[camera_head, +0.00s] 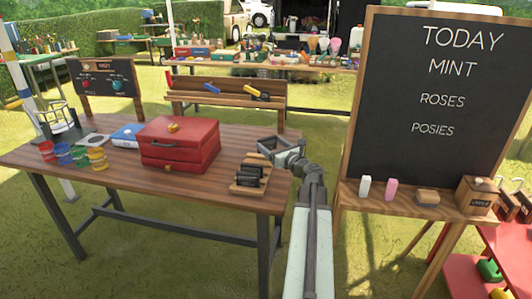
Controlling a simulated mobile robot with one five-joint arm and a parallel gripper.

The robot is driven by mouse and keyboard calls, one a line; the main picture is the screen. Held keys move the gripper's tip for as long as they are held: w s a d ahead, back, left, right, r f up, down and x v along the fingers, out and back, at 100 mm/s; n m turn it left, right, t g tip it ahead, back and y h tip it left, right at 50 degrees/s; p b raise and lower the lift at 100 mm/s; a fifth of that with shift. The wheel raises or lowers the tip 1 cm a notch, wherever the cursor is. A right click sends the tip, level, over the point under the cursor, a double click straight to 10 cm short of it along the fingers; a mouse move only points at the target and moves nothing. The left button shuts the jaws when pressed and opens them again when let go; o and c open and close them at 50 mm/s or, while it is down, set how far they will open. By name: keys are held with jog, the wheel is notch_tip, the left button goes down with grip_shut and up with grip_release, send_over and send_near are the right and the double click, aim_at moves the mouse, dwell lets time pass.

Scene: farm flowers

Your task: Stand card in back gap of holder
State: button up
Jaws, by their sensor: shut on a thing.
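The wooden holder (236,189) stands near the right end of the brown table. Dark cards with pale writing (250,170) stand in its front and middle parts. My gripper (272,151) reaches in from the right, at the back of the holder. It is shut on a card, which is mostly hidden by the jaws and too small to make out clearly. I cannot tell whether the held card is inside the back gap or above it.
A chalkboard (440,100) with a ledge stands close on the right of my arm.

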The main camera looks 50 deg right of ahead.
notch_tip(320, 180, down, 4)
jog(key=b, duration=0.2)
jog(key=shift+r+b, duration=0.25)
jog(key=shift+b, duration=0.15)
jog(key=shift+w+f, duration=0.1)
jog(key=shift+w+a+r, duration=0.15)
jog(key=shift+a+r, duration=0.05)
jog(key=shift+f+b, duration=0.3)
jog(key=shift+f, duration=0.1)
jog(key=o, duration=1.3)
jog(key=shift+o, duration=0.2)
jog(key=shift+r, duration=0.1)
